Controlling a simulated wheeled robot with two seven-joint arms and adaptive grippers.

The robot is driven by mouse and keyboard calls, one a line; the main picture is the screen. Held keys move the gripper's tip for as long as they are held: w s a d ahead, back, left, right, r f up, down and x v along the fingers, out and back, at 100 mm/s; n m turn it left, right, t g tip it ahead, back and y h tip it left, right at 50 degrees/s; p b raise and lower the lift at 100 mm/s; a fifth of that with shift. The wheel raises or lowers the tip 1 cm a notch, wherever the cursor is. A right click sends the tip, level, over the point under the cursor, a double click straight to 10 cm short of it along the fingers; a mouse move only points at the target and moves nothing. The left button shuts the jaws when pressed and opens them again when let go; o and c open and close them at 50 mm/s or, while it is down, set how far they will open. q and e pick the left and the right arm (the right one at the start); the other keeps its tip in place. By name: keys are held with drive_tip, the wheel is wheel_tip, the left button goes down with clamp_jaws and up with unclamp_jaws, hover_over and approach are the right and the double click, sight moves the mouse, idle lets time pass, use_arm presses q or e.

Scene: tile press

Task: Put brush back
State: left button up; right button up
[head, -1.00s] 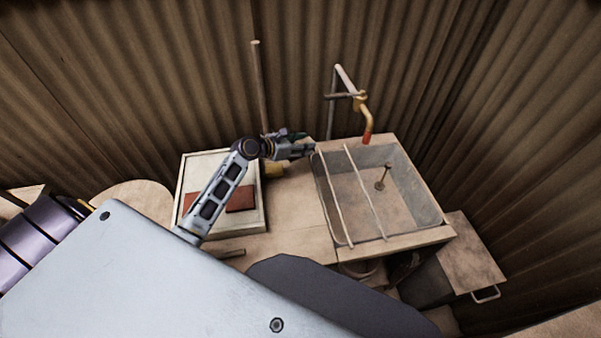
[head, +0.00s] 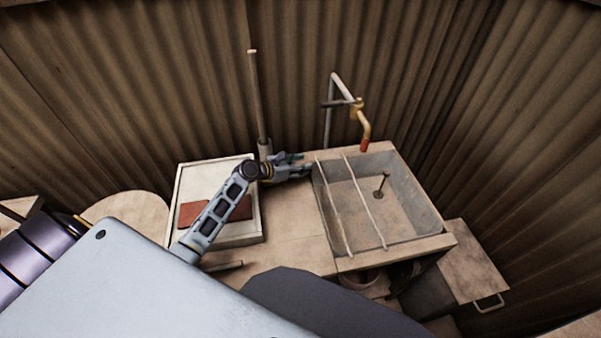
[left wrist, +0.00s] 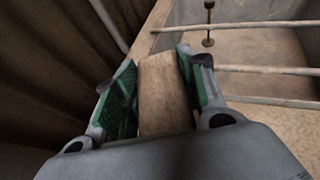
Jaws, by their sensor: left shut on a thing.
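My left gripper (head: 303,168) is at the back of the bench, beside the sink's far left corner. In the left wrist view its green-padded fingers (left wrist: 160,85) are shut on a plain wooden block, which I take to be the brush (left wrist: 164,92). Its bristles are not visible. In the head view the brush is too small and covered to make out. The sink (head: 420,195) is a grey basin with two thin rods across it. My right gripper is not in view.
A pale tray (head: 185,175) with red-brown tiles (head: 195,214) stands left, partly behind my arm. A tall pole (head: 257,100) rises behind the gripper. A tap (head: 363,125) hangs over the sink. Bare bench (head: 290,225) lies between tray and sink.

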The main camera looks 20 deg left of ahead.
use_arm(q)
drive_tip(key=shift+f, duration=0.4)
drive_tip(key=shift+f+b, duration=0.4)
drive_tip(key=shift+f, duration=1.35)
drive_tip(key=o, duration=1)
drive_tip(key=shift+o, duration=0.2)
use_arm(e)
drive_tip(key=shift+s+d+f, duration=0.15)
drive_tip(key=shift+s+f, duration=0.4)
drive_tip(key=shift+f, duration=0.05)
